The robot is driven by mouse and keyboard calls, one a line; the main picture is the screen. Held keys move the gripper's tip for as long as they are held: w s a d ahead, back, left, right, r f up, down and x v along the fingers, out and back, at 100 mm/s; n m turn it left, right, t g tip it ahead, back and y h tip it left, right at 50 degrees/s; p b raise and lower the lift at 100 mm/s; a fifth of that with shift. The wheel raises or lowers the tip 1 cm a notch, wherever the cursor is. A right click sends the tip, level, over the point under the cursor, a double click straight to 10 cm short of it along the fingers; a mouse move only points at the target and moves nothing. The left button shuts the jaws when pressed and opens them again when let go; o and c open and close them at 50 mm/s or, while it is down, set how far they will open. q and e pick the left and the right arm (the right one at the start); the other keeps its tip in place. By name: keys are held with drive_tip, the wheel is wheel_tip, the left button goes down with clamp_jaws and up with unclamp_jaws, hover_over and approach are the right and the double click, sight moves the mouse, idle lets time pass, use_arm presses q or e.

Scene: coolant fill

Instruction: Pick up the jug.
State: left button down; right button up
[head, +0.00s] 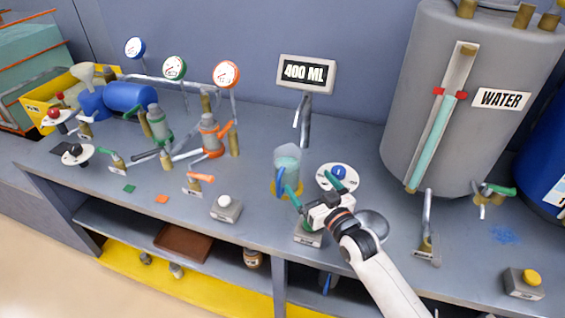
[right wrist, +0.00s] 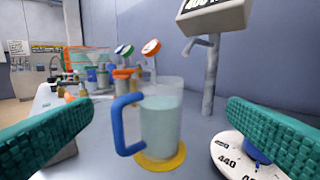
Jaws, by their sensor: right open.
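The jug (head: 287,160) is clear with a blue handle and holds pale teal liquid. It stands upright on a round yellow pad (right wrist: 160,163) on the grey bench, near the spout under the "400 ML" sign. My right gripper (head: 316,188) is open, its green fingers just in front of the jug and pointing towards it. In the right wrist view the jug (right wrist: 162,120) stands beyond and between the spread fingers, its handle on the left. Neither finger appears to touch it. My left gripper is not in view.
A white dial with a blue knob (head: 339,172) is close to the right finger. The "400 ML" sign (head: 305,73) stands behind on a metal post. A button box (head: 225,206) is front left of the jug. A large grey water tank (head: 408,120) stands right.

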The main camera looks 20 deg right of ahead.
sight(294, 163)
drive_tip(key=w, duration=0.4)
drive_tip(key=shift+a+r, duration=0.2)
drive_tip(key=shift+a, duration=0.2)
drive_tip(key=shift+w+a, duration=0.15)
drive_tip(key=shift+w, duration=0.45)
drive_tip(key=w, duration=0.3)
drive_tip(key=w+a, duration=0.1)
drive_tip(key=w, duration=0.1)
drive_tip(key=shift+w+p, duration=0.3)
drive_tip(key=shift+p, duration=0.1)
drive_tip(key=shift+w+f, duration=0.1)
drive_tip(key=shift+w, duration=0.2)
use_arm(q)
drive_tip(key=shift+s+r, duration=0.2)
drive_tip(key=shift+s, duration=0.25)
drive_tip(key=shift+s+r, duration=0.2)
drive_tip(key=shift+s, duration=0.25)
use_arm(e)
drive_tip(key=c, duration=0.6)
drive_tip(key=shift+s, duration=0.1)
drive_tip(key=c, duration=1.2)
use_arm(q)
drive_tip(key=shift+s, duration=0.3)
use_arm(e)
drive_tip(key=shift+c, duration=0.3)
